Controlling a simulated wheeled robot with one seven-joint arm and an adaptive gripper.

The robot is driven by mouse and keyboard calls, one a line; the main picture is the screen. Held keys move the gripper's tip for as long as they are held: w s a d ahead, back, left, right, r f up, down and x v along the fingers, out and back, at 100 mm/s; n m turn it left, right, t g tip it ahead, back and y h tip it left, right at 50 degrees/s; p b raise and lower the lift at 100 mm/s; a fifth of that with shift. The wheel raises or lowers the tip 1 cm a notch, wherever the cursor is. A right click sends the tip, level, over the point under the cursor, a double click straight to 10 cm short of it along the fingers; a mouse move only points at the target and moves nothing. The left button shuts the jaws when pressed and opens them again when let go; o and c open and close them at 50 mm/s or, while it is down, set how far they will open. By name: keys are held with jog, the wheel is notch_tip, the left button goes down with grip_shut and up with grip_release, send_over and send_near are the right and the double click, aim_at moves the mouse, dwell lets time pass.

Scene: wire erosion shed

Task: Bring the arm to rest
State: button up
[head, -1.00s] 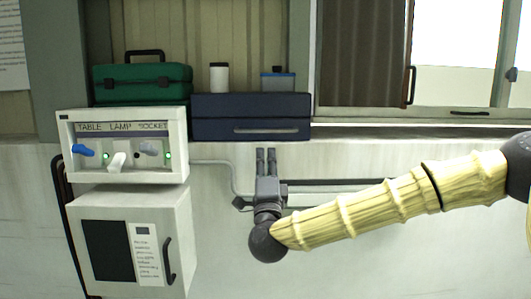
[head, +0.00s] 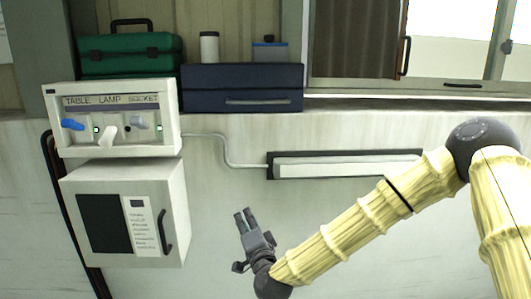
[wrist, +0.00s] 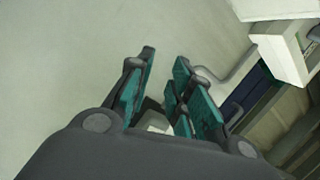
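My gripper (head: 243,212) is in front of the pale wall, right of the white cabinet and below the wall lamp. In the head view its two dark fingers point up and slightly left, with a small gap between them. In the wrist view my gripper (wrist: 163,75) shows teal finger pads standing apart, with nothing held between them. My arm's yellow sleeved links run from the gripper up to the right. The gripper appears clear of the wall fixtures.
A white switch panel (head: 115,146) labelled TABLE, LAMP, SOCKET sits above a white cabinet (head: 181,190) at left. A navy case (head: 240,82), a green toolbox (head: 130,62), a white-bodied bottle (head: 209,47) and a blue container (head: 268,53) stand above. A long lamp (head: 345,168) is on the wall.

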jog(key=s+d+f+n+g+h, duration=0.1)
jog(key=s+d+f+n+g, duration=0.15)
jog(key=s+f, duration=0.65)
jog(key=s+d+f+n+g+p, duration=0.1)
jog(key=s+d+f+n+g, duration=0.2)
jog(key=f, duration=1)
jog(key=s+d+f+n+g+h, duration=0.1)
jog(key=s+d+f+g, duration=0.3)
jog(key=s+f, duration=0.5)
jog(key=s+d+f+n+g+h, duration=0.1)
jog(key=s+d+f+g, duration=0.2)
jog(key=s+d, duration=0.3)
jog(key=s+d+f+g+h, duration=0.1)
jog(key=s+d+f, duration=0.3)
jog(key=s, duration=0.7)
jog(key=s+d+f+n+g+h+p, duration=0.1)
jog(key=s+d+f+g, duration=0.3)
jog(key=s+d, duration=0.4)
jog(key=shift+s+d+f+n+g+h, duration=0.3)
jog(key=shift+s+d+n+g+h, duration=0.1)
jog(key=shift+h, duration=0.2)
